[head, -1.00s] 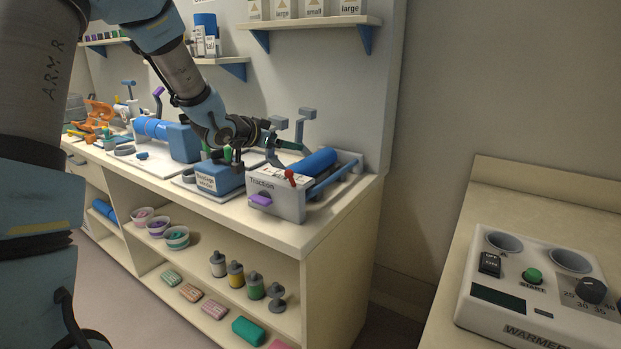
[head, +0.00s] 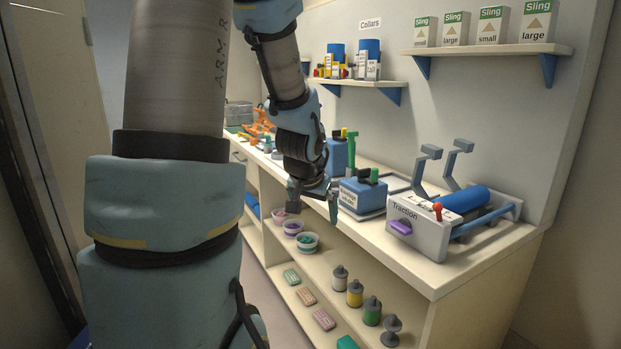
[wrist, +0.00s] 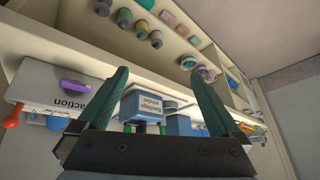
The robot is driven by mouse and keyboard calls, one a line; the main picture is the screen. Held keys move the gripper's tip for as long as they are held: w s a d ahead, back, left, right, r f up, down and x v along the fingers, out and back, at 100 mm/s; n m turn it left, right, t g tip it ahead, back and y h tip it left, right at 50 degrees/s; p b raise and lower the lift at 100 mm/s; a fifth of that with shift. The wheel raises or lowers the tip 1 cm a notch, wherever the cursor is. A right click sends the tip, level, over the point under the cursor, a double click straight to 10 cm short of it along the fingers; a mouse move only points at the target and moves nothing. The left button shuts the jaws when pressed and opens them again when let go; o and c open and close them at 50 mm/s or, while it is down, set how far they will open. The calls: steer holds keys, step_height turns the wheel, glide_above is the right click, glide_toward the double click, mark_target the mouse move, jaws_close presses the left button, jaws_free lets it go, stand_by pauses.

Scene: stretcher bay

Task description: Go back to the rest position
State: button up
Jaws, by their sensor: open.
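My gripper (head: 312,204) hangs in front of the workbench (head: 420,268), left of the blue bandage winder in the head view. In the wrist view my gripper (wrist: 166,80) shows two green fingers spread well apart, with nothing between them in its grasp. The blue bandage winder (head: 362,195) stands on the bench top; it also shows beyond the fingers in the wrist view (wrist: 142,106). The traction unit (head: 428,238), with a purple handle and red lever, is to its right. My arm covers part of the left side of the head view.
A lower shelf holds bowls (head: 307,242), bottles (head: 355,293) and small packs (head: 323,319). Sling boxes (head: 490,25) stand on the upper wall shelf (head: 490,49). Collars stand on a shelf (head: 362,83) left of it. Floor shows in front of the bench.

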steer(key=s+a+f+n+g, duration=0.1)
steer(key=s+a+n+g, duration=0.1)
steer(key=s+a, duration=0.2)
steer(key=s+a+f+n+g+y, duration=0.1)
steer(key=s+a, duration=0.3)
steer(key=s, duration=0.6)
steer(key=shift+n+g, duration=0.4)
steer(key=shift+g, duration=0.2)
steer(key=shift+w+f, duration=0.1)
steer(key=shift+c, duration=0.2)
